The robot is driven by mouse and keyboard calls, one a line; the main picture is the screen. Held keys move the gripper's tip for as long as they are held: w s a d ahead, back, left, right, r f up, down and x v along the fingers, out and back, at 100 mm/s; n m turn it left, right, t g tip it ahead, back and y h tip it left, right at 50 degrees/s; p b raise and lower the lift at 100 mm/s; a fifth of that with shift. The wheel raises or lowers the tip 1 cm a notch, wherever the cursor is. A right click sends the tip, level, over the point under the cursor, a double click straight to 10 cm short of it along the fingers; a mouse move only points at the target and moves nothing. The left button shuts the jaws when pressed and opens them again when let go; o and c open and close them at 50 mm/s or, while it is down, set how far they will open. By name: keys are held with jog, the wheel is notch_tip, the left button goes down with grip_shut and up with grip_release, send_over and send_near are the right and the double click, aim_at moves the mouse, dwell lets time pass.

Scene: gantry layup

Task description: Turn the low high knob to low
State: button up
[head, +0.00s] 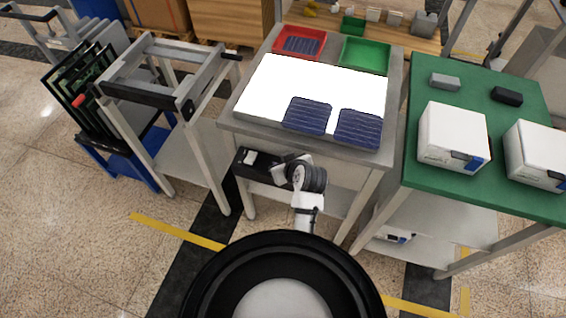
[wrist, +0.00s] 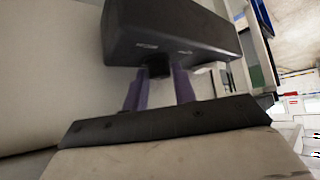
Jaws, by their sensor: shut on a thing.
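A black control box (head: 243,166) is fixed under the front edge of the light table (head: 240,124). It also shows large at the top of the wrist view (wrist: 175,28), with two small pale labels too small to read. A short dark knob (wrist: 157,68) sticks out from its face. My gripper (wrist: 158,80) has its two purple fingers on either side of the knob and is shut on it. In the head view my gripper (head: 281,166) is at the box's right part, and my wrist hides the knob. The knob's pointing direction cannot be told.
On the light table are a red tray (head: 318,37), a green tray (head: 386,57) and two dark blue panels (head: 307,115). A green-topped table (head: 510,195) with white boxes stands at right. A grey frame stand (head: 150,95) is at left.

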jog(key=shift+s+f, duration=0.1)
jog(key=o, duration=0.7)
jog(key=b+v, duration=0.1)
jog(key=v, duration=1.2)
jog(key=shift+s+d+r+b, duration=0.1)
jog(key=shift+s+r+b, duration=0.1)
jog(key=shift+r+b, duration=0.15)
